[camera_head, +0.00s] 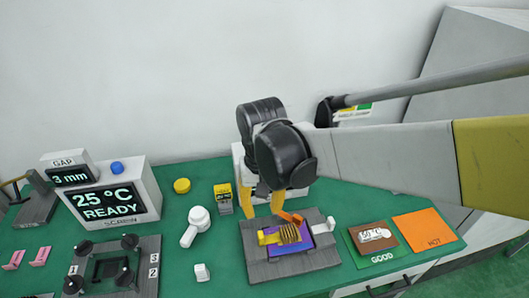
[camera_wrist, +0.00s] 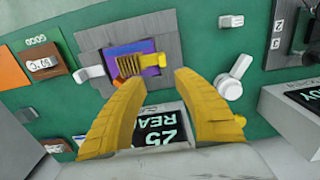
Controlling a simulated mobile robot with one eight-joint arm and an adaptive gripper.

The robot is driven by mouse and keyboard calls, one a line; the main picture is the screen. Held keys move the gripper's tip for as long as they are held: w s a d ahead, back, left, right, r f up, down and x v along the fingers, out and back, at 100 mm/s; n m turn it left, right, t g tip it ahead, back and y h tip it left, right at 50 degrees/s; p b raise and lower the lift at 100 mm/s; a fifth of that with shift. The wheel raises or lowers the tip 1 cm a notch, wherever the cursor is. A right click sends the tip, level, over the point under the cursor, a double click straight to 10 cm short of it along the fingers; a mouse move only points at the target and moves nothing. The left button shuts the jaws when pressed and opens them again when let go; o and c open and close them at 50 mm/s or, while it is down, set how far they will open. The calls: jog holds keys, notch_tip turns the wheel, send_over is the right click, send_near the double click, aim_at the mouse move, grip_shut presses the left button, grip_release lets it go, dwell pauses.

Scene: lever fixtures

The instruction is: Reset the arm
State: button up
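My gripper (camera_head: 264,203) points down over the green table, with two yellow fingers spread apart. The fingers are near the far edge of a grey fixture plate (camera_head: 262,273). In the wrist view my gripper (camera_wrist: 160,80) is open and I see nothing held between the fingers. On the plate sit a purple piece (camera_head: 290,245), a yellow-brown ribbed part and an orange piece (camera_head: 290,217). The ribbed part also shows in the wrist view (camera_wrist: 130,65), apart from the fingers. My arm reaches in from the right.
A white display box (camera_head: 237,160) stands behind my gripper, mostly hidden. A white lever (camera_head: 195,225) and a yellow box (camera_head: 223,199) stand left of the plate. Farther left are a 25 °C READY display (camera_head: 107,203) and a black-knobbed fixture (camera_head: 148,270). Right are GOOD (camera_head: 383,258) and HOT (camera_head: 435,240) pads.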

jog(key=s+d+r+m+t, duration=0.1)
jog(key=s+d+r+t, duration=0.1)
jog(key=d, duration=0.4)
jog(key=s+d+r+t, duration=0.2)
jog(key=d, duration=0.5)
jog(key=s+d+r+m+t, duration=0.1)
jog(key=s+d+r+t, duration=0.1)
jog(key=d, duration=0.5)
jog(key=shift+s+d+r+m+t, duration=0.25)
jog(key=shift+s+r+m+t, duration=0.1)
jog(key=shift+t, duration=0.25)
